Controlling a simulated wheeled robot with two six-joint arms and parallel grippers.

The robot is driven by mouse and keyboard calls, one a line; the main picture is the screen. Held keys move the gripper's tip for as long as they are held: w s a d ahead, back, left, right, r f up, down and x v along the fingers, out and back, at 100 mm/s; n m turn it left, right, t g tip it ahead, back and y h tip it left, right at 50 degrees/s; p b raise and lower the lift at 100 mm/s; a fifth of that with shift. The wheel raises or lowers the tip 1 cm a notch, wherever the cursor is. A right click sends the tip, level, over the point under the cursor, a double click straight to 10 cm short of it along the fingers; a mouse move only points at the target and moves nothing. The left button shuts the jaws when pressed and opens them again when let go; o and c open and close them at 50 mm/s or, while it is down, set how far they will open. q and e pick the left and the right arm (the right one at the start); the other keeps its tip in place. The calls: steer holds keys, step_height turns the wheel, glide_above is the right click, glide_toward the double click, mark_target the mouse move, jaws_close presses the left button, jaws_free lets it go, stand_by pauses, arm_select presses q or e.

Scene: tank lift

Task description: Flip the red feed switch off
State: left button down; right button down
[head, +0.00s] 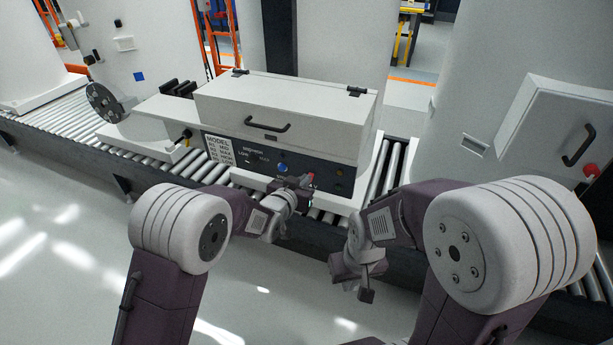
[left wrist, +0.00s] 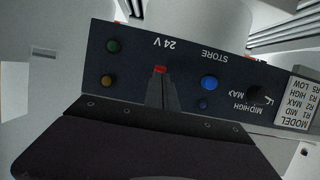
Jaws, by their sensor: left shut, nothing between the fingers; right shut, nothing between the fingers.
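The red feed switch (left wrist: 160,69) shows as a small red tip on the dark control panel (left wrist: 135,60), under the upside-down "24 V" label in the left wrist view. My left gripper (left wrist: 161,80) is shut and empty, its fingertips right at the switch and hiding its lower part. I cannot tell whether they touch it, or which way the switch is set. In the head view my left gripper (head: 303,182) is in front of the panel (head: 325,180), with a bit of red beside its tips. My right gripper (head: 366,293) is shut and empty, low in front of the conveyor.
The panel also has a blue button (left wrist: 209,83), a green lamp (left wrist: 113,46), an amber lamp (left wrist: 107,80) and a black knob (left wrist: 257,94). The white machine (head: 290,95) with a lidded box stands on the roller conveyor (head: 60,120). The floor at front left is clear.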

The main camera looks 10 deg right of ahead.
steer(key=shift+r, duration=0.1)
steer(key=shift+r+p, duration=0.45)
steer(key=shift+p, duration=0.1)
steer(key=shift+f, duration=0.1)
